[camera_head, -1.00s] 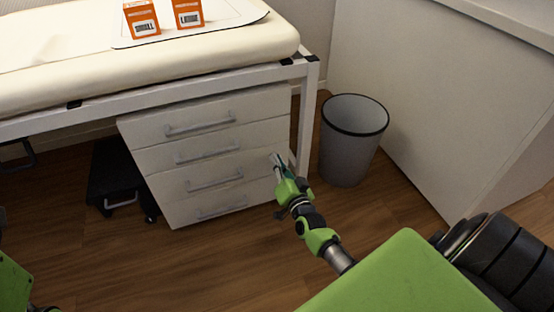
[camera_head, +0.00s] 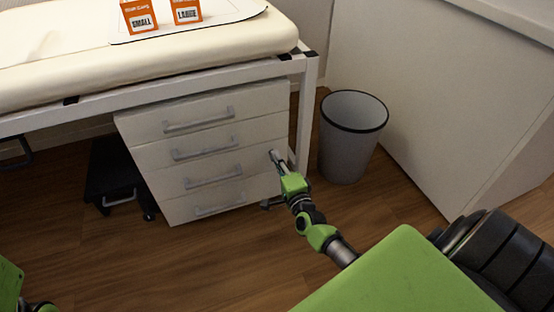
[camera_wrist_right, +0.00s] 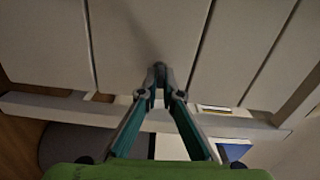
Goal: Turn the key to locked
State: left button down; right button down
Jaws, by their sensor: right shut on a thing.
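The white drawer cabinet (camera_head: 250,185) stands under the bed, with several grey-handled drawers.
A grey waste bin (camera_head: 349,150) stands right of the cabinet, close to my right gripper. A black step stool (camera_head: 112,180) is at the left.

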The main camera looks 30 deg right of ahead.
jog(key=shift+m, duration=0.6)
jog(key=c, duration=2.2)
grip_release()
jog(key=shift+s, duration=0.1)
jog(key=v, duration=1.2)
